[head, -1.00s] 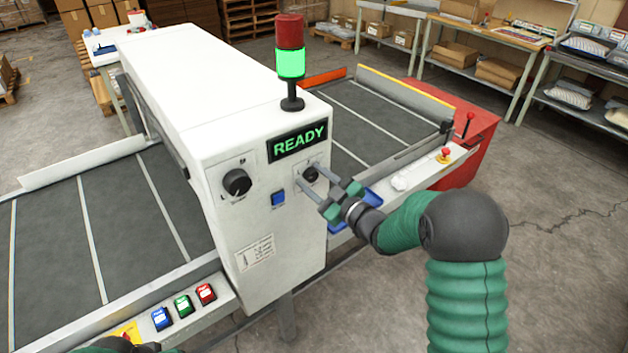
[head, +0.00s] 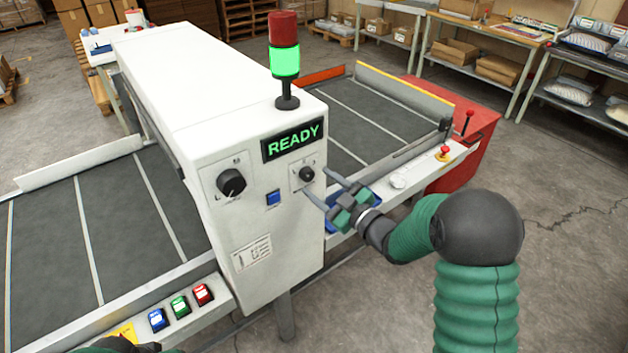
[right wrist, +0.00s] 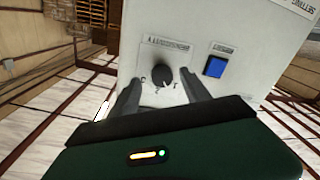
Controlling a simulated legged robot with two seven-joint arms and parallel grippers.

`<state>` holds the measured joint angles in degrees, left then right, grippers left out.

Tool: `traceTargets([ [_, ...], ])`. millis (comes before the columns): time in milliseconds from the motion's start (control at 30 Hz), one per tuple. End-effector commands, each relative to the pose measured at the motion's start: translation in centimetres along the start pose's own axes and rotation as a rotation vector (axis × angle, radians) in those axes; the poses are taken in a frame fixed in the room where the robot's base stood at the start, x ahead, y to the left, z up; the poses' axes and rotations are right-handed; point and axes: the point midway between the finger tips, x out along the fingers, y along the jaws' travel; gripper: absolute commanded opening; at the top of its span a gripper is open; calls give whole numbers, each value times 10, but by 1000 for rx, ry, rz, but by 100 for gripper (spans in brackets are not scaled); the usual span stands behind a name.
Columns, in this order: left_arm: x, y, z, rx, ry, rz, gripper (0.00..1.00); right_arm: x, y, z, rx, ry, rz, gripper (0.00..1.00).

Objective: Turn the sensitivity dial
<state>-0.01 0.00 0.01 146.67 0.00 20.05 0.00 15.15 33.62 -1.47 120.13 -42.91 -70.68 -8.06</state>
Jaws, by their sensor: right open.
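The machine's white front panel has a small black dial (head: 306,174) right of a blue button and a larger black dial (head: 232,182) on the left. Their labels are too small to read. My right gripper (head: 316,182) is open, just off the panel in front of the small dial. In the right wrist view the small dial (right wrist: 161,72) shows between and beyond the open fingers (right wrist: 159,80), with no visible contact. Its pale mark points down and right there. Only a sliver of my left gripper (head: 135,346) shows at the bottom edge.
The blue button (head: 272,198) also shows in the right wrist view (right wrist: 215,67). A lit READY display (head: 293,141) is above. A green-lit signal tower (head: 285,62) stands on top. Blue, green and red buttons (head: 180,306) line the lower left rail.

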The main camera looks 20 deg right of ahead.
Motion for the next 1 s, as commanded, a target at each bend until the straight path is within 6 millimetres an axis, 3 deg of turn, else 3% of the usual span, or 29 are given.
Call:
traceTargets([
  [300,10,0,2,0,0,0,36,-93,-1,2,0,-3,3,55],
  [500,13,0,3,0,0,0,36,-131,-1,2,-1,-3,0,55],
  [867,13,0,3,0,0,0,36,-140,-2,0,-1,-2,-3,55],
  [933,6,0,2,0,-1,0,36,-140,-1,-2,16,-6,-2,55],
  [1000,-16,0,-4,0,-1,0,36,-140,1,-6,88,-18,2,55],
])
